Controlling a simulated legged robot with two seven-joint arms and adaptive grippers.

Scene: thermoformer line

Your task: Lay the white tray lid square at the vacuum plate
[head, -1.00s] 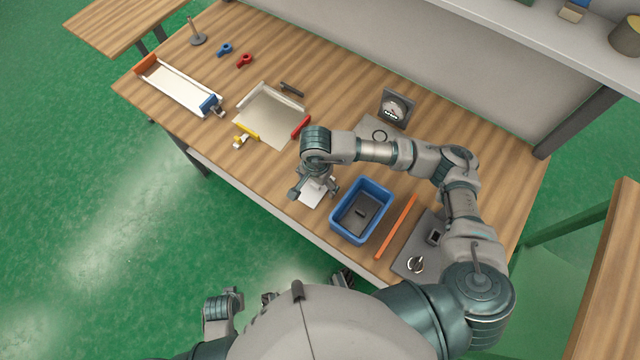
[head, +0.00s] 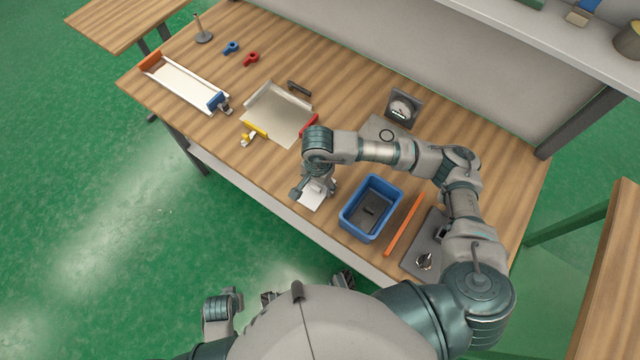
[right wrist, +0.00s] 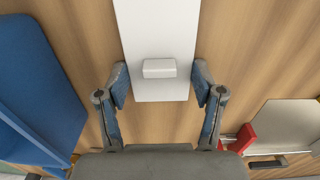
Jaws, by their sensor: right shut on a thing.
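The white tray lid (head: 311,198) is a flat white piece near the table's front edge, partly hidden under my right gripper (head: 314,188). In the right wrist view the lid (right wrist: 157,25) runs up from between the fingers, with a small raised white block (right wrist: 159,68) on it. The vacuum plate (head: 275,120) is a beige square beyond the gripper to the left, with white, red and yellow edge pieces. Parts of my left arm show at the bottom; its fingers are unclear.
A blue bin (head: 371,208) stands right of the right gripper, then an orange bar (head: 404,225) and a grey panel with a knob (head: 425,261). A gauge (head: 402,109) stands behind. A white tray (head: 185,84) with orange and blue ends lies far left.

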